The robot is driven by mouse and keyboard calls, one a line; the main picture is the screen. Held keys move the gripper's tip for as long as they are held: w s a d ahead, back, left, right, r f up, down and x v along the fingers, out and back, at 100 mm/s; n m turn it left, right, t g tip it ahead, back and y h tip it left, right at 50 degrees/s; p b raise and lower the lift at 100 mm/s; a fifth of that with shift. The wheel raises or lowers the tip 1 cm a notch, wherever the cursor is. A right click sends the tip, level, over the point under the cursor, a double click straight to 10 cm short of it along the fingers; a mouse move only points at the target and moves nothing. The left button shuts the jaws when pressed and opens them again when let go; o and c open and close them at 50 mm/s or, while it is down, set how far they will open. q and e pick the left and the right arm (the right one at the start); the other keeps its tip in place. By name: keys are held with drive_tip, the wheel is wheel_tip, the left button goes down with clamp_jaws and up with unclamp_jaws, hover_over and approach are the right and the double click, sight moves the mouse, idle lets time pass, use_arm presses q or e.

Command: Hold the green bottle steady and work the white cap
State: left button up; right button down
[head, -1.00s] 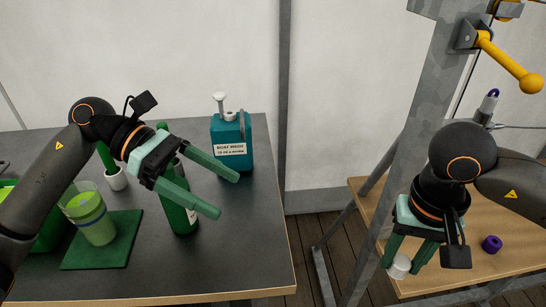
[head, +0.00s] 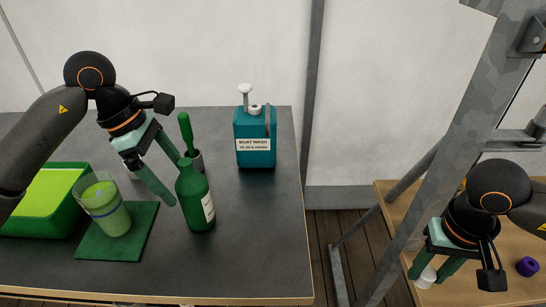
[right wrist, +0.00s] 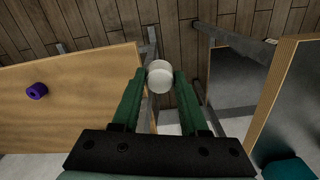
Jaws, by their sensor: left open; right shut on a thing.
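The green bottle (head: 195,205) stands upright on the dark table in the head view, its pale label facing right. No cap shows on its neck. My left gripper (head: 177,183) is open and empty just left of the bottle's neck, fingers pointing down and right; whether a finger touches the bottle is unclear. My right gripper (head: 434,270) is shut on the white cap (head: 426,278), far to the right of the bottle. In the right wrist view the white cap (right wrist: 160,77) sits between the fingertips of this gripper (right wrist: 160,82).
A teal boat wash jug (head: 255,138) stands behind the bottle. A tumbler (head: 107,208) on a green mat (head: 140,238) and a green tub (head: 35,215) are to the left. A purple ring (head: 528,267) lies on the wooden bench (head: 400,200). A grey post stands near my right arm.

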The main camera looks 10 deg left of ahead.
use_arm(q)
drive_tip(key=b+x, duration=0.4)
drive_tip(key=x, duration=0.3)
drive_tip(key=shift+d+f, duration=0.1)
drive_tip(key=shift+f, duration=0.05)
drive_tip(key=shift+c, duration=0.7)
drive_tip(key=c, duration=0.6)
drive_tip(key=shift+o, duration=1.4)
clamp_jaws()
drive_tip(key=o, duration=0.5)
unclamp_jaws()
